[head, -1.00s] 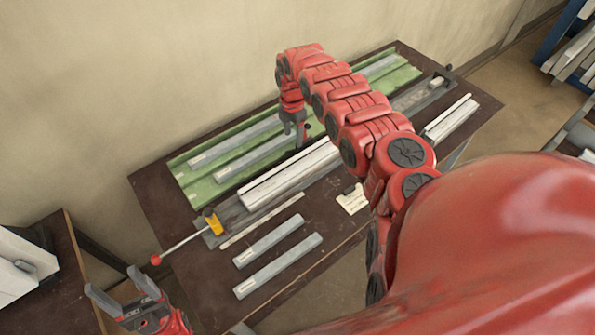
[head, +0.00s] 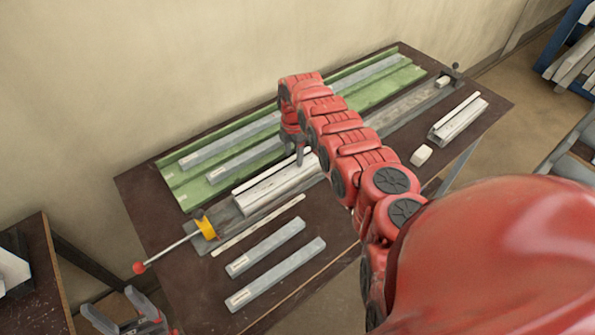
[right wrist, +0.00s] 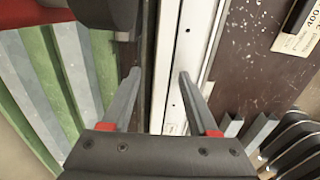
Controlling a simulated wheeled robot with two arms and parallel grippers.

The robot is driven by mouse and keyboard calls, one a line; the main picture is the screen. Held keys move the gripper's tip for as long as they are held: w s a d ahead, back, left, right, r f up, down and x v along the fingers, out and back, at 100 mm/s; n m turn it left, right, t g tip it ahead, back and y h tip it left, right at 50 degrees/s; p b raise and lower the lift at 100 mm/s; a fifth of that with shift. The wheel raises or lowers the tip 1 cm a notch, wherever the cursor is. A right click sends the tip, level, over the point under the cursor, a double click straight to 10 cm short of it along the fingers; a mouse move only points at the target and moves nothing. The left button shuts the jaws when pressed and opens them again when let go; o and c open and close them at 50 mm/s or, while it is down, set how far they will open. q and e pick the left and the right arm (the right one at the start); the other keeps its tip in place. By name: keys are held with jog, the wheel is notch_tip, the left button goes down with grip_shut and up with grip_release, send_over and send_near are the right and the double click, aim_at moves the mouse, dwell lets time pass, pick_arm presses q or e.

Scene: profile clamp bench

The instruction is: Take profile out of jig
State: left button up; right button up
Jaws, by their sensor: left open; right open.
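The pale profile (head: 262,194) lies lengthwise in the long grey jig (head: 408,103) on the dark bench, and my right arm hides part of it. It also shows in the right wrist view (right wrist: 192,60). The yellow clamp (head: 206,228) with a red-knobbed lever is at the jig's left end. My left gripper (head: 108,304) is open and empty at lower left.
A green tray (head: 172,178) with grey bars lies behind the jig. Two loose grey bars (head: 275,273) and a thin strip (head: 258,224) lie in front. A small white block (head: 421,155) and another pale profile (head: 458,118) lie at the right. Bare bench shows at front left.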

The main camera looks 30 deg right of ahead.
grip_shut()
jog(key=shift+r, duration=0.1)
dwell(1.2)
